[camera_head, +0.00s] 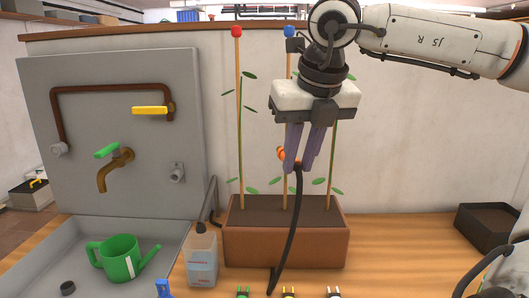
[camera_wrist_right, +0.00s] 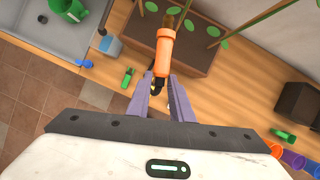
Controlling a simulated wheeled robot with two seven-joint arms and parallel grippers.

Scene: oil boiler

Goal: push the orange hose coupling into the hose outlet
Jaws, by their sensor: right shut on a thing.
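The orange hose coupling (camera_head: 282,153) is held between the purple fingers of my right gripper (camera_head: 301,160), above the planter box. In the right wrist view the coupling (camera_wrist_right: 165,50) sticks out beyond the fingertips of my right gripper (camera_wrist_right: 160,95). A black hose (camera_head: 291,225) hangs from the coupling down to the table front. A short grey outlet (camera_head: 177,172) juts from the grey panel, right of the brass tap; it looks like the hose outlet. The coupling is well to its right, clearly apart from it. My left gripper is not in view.
The planter (camera_head: 285,245) with tall stakes stands below my right gripper. A brass tap (camera_head: 117,165) and yellow-handled pipe (camera_head: 150,110) project from the panel. A green watering can (camera_head: 118,258) sits in the sink, a bottle (camera_head: 201,262) beside it. The table right of the planter is mostly clear.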

